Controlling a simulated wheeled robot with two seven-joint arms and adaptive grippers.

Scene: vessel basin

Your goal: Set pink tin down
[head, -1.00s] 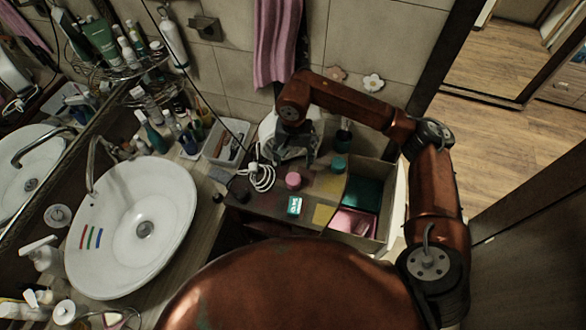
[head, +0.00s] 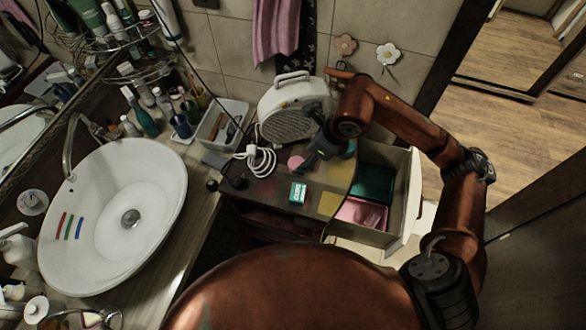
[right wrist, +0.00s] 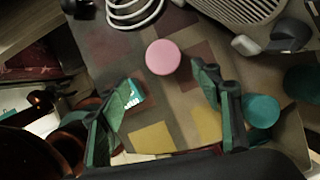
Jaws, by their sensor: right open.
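The pink tin (head: 295,162) stands on a dark patchwork surface (head: 268,192); in the right wrist view it is a round pink lid (right wrist: 163,57). My right gripper (head: 309,164) is above the surface close beside the tin, partly over it in the head view. In the right wrist view its two green-padded fingers (right wrist: 165,80) are spread wide, with the tin just beyond the tips and nothing between them. Whether the fingers touch the tin cannot be told. My left gripper is not in view.
A small teal-and-white box (head: 298,193) and a yellow patch (head: 329,204) lie in front. A teal tin (right wrist: 262,111) is right of the gripper. An open drawer-like box (head: 398,190) has teal and pink compartments. A white heater (head: 288,112) and coiled cable (head: 262,160) stand behind.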

